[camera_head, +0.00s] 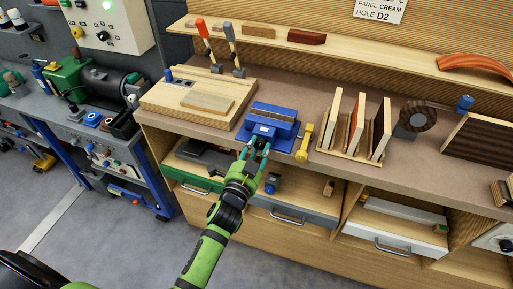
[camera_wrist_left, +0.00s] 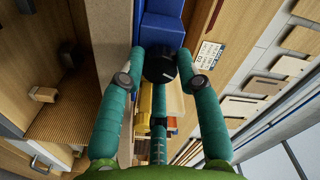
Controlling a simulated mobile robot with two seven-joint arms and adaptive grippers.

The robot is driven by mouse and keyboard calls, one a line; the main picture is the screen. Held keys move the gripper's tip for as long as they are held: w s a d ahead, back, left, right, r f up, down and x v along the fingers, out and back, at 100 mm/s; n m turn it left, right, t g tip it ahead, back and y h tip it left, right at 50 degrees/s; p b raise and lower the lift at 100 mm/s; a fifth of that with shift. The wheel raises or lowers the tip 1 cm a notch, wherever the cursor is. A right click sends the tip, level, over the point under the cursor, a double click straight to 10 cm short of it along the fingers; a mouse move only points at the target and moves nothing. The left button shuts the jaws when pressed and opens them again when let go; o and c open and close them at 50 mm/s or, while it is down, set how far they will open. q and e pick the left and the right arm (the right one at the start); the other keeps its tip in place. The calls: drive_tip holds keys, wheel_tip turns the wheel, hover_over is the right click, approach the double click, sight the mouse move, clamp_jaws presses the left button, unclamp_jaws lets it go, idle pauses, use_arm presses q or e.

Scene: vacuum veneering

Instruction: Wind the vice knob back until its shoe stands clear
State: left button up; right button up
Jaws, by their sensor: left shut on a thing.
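The blue vice (camera_head: 272,122) stands at the front edge of the workbench. My left gripper (camera_head: 257,150) reaches up to the vice's front from below. In the left wrist view the vice (camera_wrist_left: 161,22) is a blue block at the top, with the round black knob (camera_wrist_left: 158,66) in front of it. The teal fingers of my left gripper (camera_wrist_left: 160,62) are closed on the knob from both sides. I cannot make out the shoe in either view. My right gripper is not in view.
A yellow tool (camera_head: 304,142) stands just right of the vice. Further right is a wooden rack (camera_head: 352,150) with upright panels. A wooden board (camera_head: 195,100) lies left of the vice. Drawers and shelves (camera_head: 293,216) sit below the bench edge, close to my left arm.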

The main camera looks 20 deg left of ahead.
use_arm(q)
drive_tip(key=shift+d+n, duration=0.15)
drive_tip(key=shift+n, duration=0.25)
drive_tip(key=o, duration=1.2)
drive_tip(key=shift+r, duration=0.1)
drive_tip(key=shift+c, duration=0.2)
drive_tip(key=shift+s, duration=0.2)
drive_tip(key=s, duration=1.1)
drive_tip(key=shift+s+a, duration=0.2)
drive_tip(key=shift+s, duration=0.1)
